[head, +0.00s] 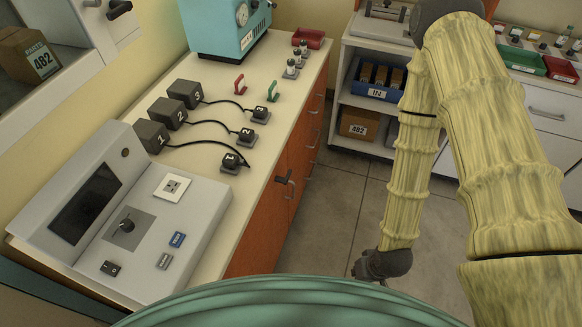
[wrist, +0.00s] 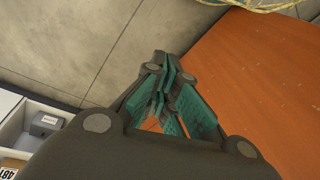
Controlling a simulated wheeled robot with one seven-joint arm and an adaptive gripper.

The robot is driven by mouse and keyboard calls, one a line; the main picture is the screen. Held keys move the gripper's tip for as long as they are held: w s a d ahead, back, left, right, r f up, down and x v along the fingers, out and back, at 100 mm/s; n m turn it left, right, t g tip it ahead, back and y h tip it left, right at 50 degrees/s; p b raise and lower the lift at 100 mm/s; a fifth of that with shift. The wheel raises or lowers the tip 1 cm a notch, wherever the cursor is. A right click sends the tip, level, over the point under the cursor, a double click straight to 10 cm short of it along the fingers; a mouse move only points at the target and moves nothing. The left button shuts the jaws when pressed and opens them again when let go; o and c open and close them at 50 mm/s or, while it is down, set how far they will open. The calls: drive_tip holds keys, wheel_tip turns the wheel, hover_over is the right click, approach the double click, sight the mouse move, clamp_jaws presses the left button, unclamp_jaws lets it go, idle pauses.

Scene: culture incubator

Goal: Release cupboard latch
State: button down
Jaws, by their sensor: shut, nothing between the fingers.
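A dark latch handle (head: 285,181) sits on the orange cupboard front (head: 262,225) below the counter's edge. A second dark handle (head: 119,9) is on the glazed wall cabinet at the upper left. My gripper (head: 368,266) hangs low over the floor, to the right of the cupboard front and apart from the latch handle. In the wrist view its teal-padded fingers (wrist: 166,75) are shut and empty. An orange panel (wrist: 265,75) fills the right side of that view. No latch shows in the wrist view.
The counter holds a grey control console (head: 150,225), several dark plug blocks with cables, and a teal machine (head: 228,28). A white shelf unit (head: 362,135) with a blue IN bin (head: 377,80) stands at the back. Floor (head: 335,205) between cupboard and arm is clear.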

drive_tip(key=w+a+r+n+t+y+b, duration=0.1)
drive_tip(key=w+a+r+n+y+b, duration=0.2)
drive_tip(key=w, duration=0.6)
drive_tip(key=w+a+r+n+t+y+b, duration=0.1)
drive_tip(key=w+a+r+n, duration=0.1)
drive_tip(key=w+a, duration=0.55)
drive_tip(key=w+a+r+n+y+b, duration=0.2)
drive_tip(key=w+r+n, duration=0.6)
drive_tip(key=w+r, duration=0.4)
drive_tip(key=shift+w+a+r+n+y+b, duration=0.2)
drive_tip(key=shift+w+a+n+y+b, duration=0.15)
drive_tip(key=shift+w+b, duration=0.45)
drive_tip(key=shift+w+a, duration=0.1)
drive_tip(key=x, duration=1)
drive_tip(key=shift+p, duration=0.45)
drive_tip(key=shift+g+p, duration=0.4)
drive_tip(key=shift+p, duration=0.1)
drive_tip(key=shift+f, duration=0.1)
